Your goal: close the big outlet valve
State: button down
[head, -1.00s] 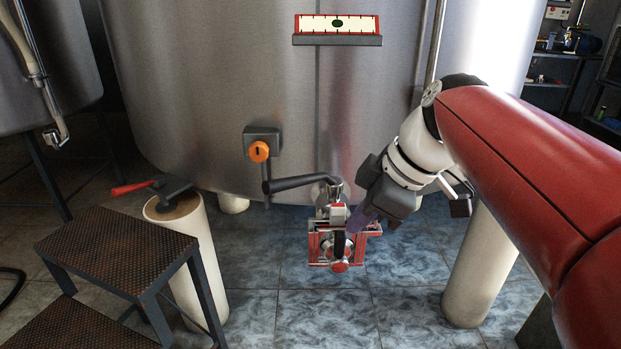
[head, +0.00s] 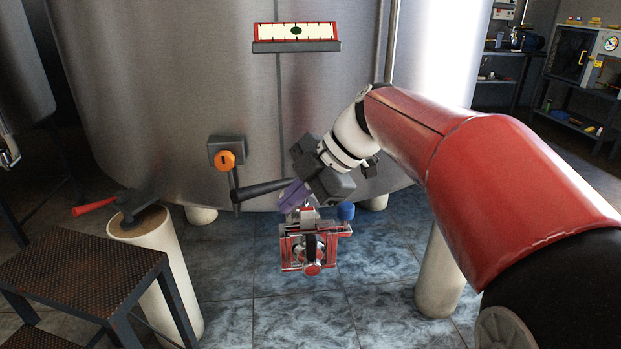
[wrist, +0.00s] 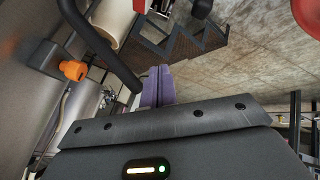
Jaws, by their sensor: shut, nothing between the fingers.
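The big outlet valve (head: 310,222) is low at the front of the steel tank. Its long black lever (head: 262,189) points left, nearly level. The lever also shows in the wrist view (wrist: 98,42), running past the left side of the fingers. My gripper (head: 291,197) has purple fingers and is at the lever's pivot end, over the valve. In the wrist view the fingers (wrist: 157,86) are together with nothing between them. I cannot tell whether they touch the lever. My gripper hides the lever's joint with the valve.
A red-framed fitting (head: 312,248) and a blue knob (head: 346,211) are close below and right of the valve. An orange knob (head: 225,160) is on the tank. Steps (head: 80,270) stand at left.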

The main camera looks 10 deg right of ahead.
aim_at(265, 190)
jog(key=shift+w+a+p, duration=0.6)
jog(key=shift+w+a, duration=0.85)
jog(key=shift+w, duration=0.25)
jog(key=shift+a+f, duration=0.1)
jog(key=shift+w+a+f+m+t+b, duration=0.15)
jog(key=shift+w+a+m+t+b, duration=0.4)
jog(key=shift+b, duration=0.55)
jog(key=w+a+m+t+h+b, duration=0.2)
jog(key=w+a+m, duration=0.2)
jog(key=w, duration=0.1)
jog(key=shift+w+r, duration=0.2)
jog(key=shift+w, duration=0.15)
jog(key=shift+m, duration=0.25)
